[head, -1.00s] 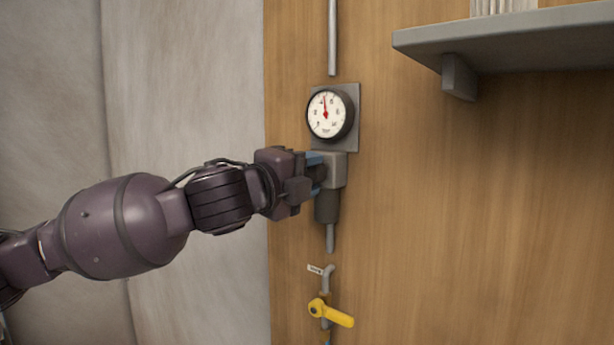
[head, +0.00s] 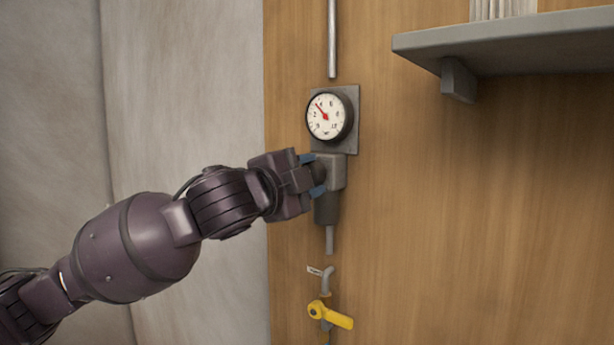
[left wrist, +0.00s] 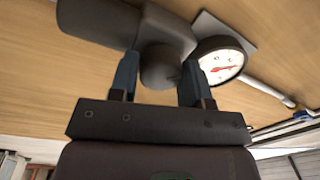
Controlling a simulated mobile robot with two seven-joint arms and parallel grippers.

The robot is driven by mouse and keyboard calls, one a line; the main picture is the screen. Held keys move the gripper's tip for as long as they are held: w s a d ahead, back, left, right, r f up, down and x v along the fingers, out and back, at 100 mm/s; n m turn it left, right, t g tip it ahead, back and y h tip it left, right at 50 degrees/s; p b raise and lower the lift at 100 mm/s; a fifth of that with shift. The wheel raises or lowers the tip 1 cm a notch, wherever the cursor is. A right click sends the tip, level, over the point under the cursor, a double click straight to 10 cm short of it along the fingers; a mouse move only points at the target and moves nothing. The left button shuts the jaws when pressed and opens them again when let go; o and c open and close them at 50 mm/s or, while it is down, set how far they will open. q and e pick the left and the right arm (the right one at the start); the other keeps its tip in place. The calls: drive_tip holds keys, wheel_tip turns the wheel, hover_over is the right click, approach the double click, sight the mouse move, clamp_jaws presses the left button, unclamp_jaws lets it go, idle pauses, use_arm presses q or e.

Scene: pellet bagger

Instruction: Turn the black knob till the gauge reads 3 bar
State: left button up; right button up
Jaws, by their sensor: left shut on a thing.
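The round pressure gauge (head: 328,118) has a white face and black rim on a grey wall plate. Its red needle points up and left, between the 2 and the 4, close to 3. The gauge also shows in the left wrist view (left wrist: 218,62), seen at an angle. The grey regulator body (head: 334,172) is below it. My left gripper (head: 316,174) is shut on the black knob (left wrist: 160,68), which sits between the two blue fingers in the left wrist view. In the head view the gripper hides the knob. My right gripper is not in view.
A yellow valve lever (head: 331,314) on a thin pipe is below the regulator. A grey shelf (head: 510,45) with a bracket juts out at the upper right. A metal pipe (head: 332,40) runs above the gauge.

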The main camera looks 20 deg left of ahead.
use_arm(q)
drive_tip(key=o, duration=0.9)
drive_tip(key=b+v, duration=0.3)
drive_tip(key=v, duration=0.8)
drive_tip(key=shift+b, duration=0.35)
drive_tip(key=shift+d, duration=0.1)
